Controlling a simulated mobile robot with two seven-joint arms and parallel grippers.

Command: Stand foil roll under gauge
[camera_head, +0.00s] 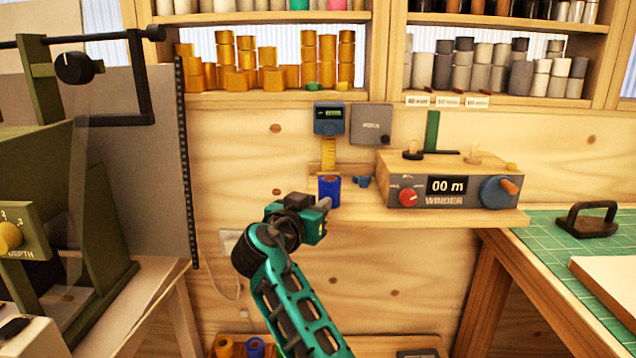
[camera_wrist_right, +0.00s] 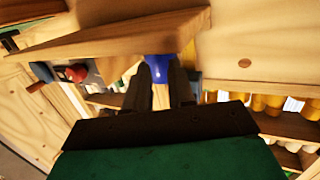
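A dark blue foil roll (camera_head: 329,190) stands upright on the wooden shelf, below the gauge (camera_head: 328,118) with its yellow scale strip. My right gripper (camera_head: 329,205) is at the roll's lower front, at the shelf's front edge. In the right wrist view my right gripper's fingers (camera_wrist_right: 159,75) are apart, and the blue roll (camera_wrist_right: 158,68) shows between and beyond their tips. The fingers overlap the roll's sides in that view; I cannot tell whether they touch it. My left gripper is not in view.
A small blue piece (camera_head: 361,181) lies right of the roll. The winder (camera_head: 445,187), reading 00 m, stands farther right. A green cutting mat (camera_head: 560,245) is at far right. Gold and grey rolls fill the upper shelves. A green machine (camera_head: 60,200) stands at left.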

